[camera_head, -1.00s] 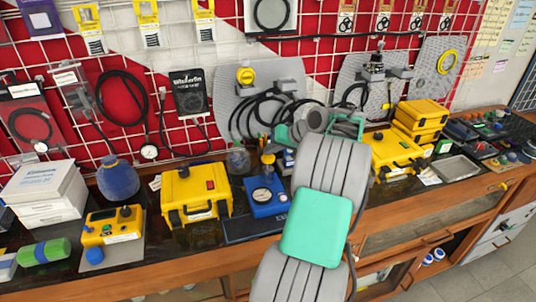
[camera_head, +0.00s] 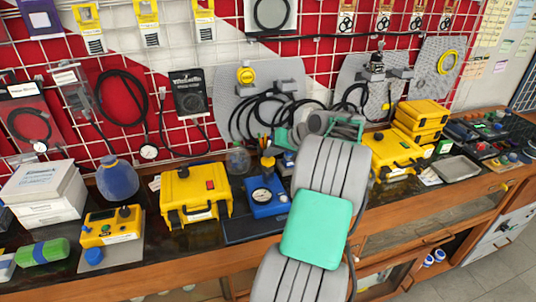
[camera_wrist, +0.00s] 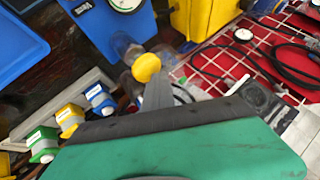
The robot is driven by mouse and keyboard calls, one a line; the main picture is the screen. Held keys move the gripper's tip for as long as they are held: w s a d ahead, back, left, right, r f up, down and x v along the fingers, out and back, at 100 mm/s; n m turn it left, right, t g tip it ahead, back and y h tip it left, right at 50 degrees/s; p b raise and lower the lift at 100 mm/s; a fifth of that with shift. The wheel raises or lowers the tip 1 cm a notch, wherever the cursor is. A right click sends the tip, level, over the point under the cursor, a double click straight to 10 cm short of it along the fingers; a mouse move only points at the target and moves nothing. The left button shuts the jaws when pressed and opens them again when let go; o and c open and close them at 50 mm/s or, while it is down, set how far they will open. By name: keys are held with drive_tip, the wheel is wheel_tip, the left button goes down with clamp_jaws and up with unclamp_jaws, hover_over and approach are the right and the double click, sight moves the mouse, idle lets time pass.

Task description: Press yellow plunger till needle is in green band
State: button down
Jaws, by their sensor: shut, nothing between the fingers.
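The blue regulator unit (camera_head: 265,210) with its round white gauge (camera_head: 262,195) stands on the bench near the middle of the head view. The yellow plunger (camera_head: 268,161) shows just behind it. In the wrist view the plunger's round yellow top (camera_wrist: 146,67) is near the centre, and part of the gauge (camera_wrist: 124,4) is at the top edge. My gripper (camera_wrist: 157,84) is shut, its grey tip at the yellow top; whether it touches cannot be told. The needle and green band are too small or cut off to read.
Blue, yellow and green button blocks (camera_wrist: 70,118) stand in a row left in the wrist view. A clear bottle (camera_head: 238,160) and a yellow case (camera_head: 196,195) stand left of the gauge unit. Another yellow case (camera_head: 393,152) is on the right. Hoses hang on the wall grid.

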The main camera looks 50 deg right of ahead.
sight(270, 159)
drive_tip(key=shift+f, duration=0.4)
drive_tip(key=shift+r+p, duration=1.7)
drive_tip(key=shift+r, duration=0.4)
wheel_tip(270, 159, up, 5)
drive_tip(key=p, duration=0.4)
drive_tip(key=shift+w, duration=0.1)
idle(1.8)
